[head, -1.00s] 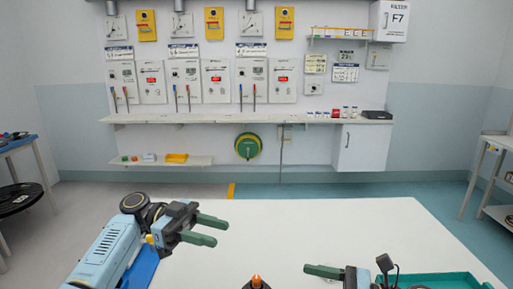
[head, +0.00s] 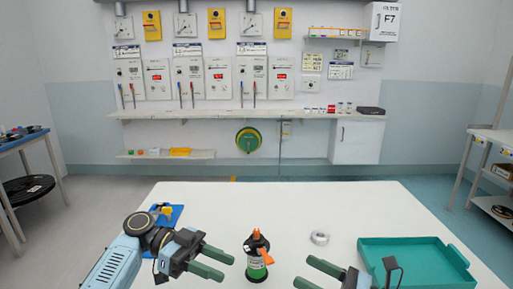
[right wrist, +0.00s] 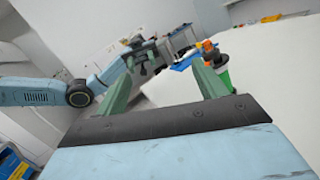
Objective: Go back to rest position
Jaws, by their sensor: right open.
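My left gripper (head: 229,266) is over the front left of the white table (head: 300,205) in the head view. Its two green fingers are apart with nothing between them. My right gripper (head: 306,273) is low in the head view, right of the middle, partly cut off by the bottom edge. In the right wrist view its fingers (right wrist: 165,78) stand wide apart and empty. A black and green bottle-like item with an orange top (head: 261,268) stands upright on the table between the two grippers, apart from both. It also shows behind a finger in the right wrist view (right wrist: 224,78).
A small white ring (head: 319,239) lies on the table. A blue mat (head: 176,217) with a yellow item is at the left. The table's far middle is clear.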

